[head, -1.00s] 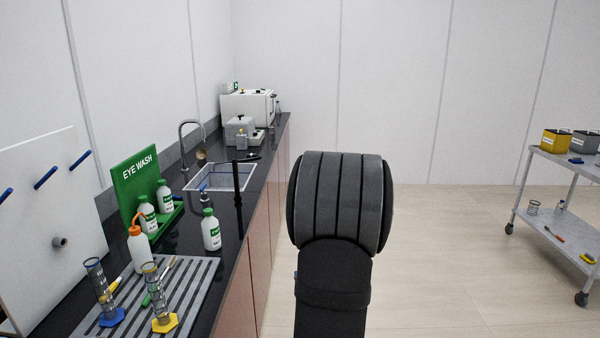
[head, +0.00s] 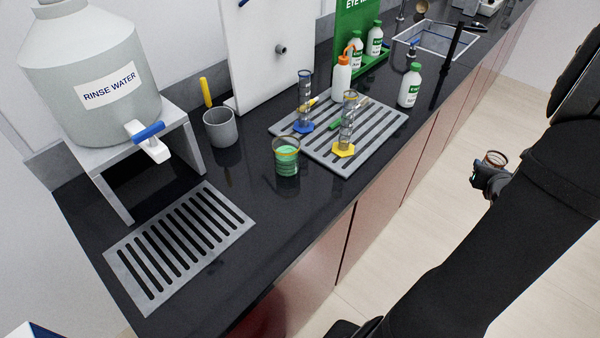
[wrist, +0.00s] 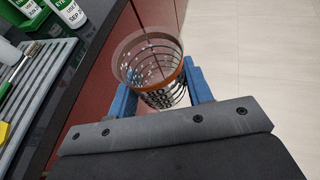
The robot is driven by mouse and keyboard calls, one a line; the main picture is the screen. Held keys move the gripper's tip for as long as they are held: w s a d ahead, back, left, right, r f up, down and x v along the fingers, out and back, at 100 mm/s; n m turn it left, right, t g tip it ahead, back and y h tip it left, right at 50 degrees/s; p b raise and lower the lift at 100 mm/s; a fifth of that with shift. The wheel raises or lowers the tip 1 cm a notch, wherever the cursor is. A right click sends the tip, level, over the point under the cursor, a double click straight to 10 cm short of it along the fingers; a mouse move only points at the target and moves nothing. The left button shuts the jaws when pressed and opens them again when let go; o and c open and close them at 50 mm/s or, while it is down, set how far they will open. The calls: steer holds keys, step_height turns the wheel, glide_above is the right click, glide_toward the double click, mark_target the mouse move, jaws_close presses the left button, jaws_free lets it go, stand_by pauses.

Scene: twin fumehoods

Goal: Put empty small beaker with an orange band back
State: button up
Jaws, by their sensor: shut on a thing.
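My gripper (wrist: 160,92) is shut on a small clear beaker with an orange band (wrist: 152,62). The wrist view shows the beaker between the two blue fingers, with printed marks on its wall and no liquid visible in it. In the head view the beaker (head: 495,158) shows at the right, held by my gripper (head: 488,178) over the floor, in front of the counter's edge. It is apart from the counter.
The black counter (head: 330,215) holds a grey drying rack (head: 377,143) with two cylinders, a beaker of green liquid (head: 287,160), a grey cup (head: 220,128), a slotted grate (head: 180,245) and a rinse water tank (head: 95,70). An eyewash bottle (head: 410,88) stands near the edge.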

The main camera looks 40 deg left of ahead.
steer(key=s+a+r+n+g+y, duration=0.3)
steer(key=s+a+r+n+y, duration=0.15)
steer(key=s+a, duration=0.4)
steer(key=n+g+y, duration=0.4)
steer(key=n+g, duration=0.7)
steer(key=g, duration=0.1)
glide_above(294, 216)
steer(key=f, duration=0.3)
steer(key=d+f, duration=0.1)
steer(key=shift+w+f, duration=0.2)
steer(key=shift+w, duration=0.1)
steer(key=shift+s+a+f, duration=0.25)
steer(key=shift+a+f, duration=0.15)
steer(key=shift+a, duration=0.15)
steer(key=shift+f, duration=1.95)
steer(key=shift+f, duration=0.15)
steer(key=o, duration=1.1)
steer(key=shift+o, duration=0.2)
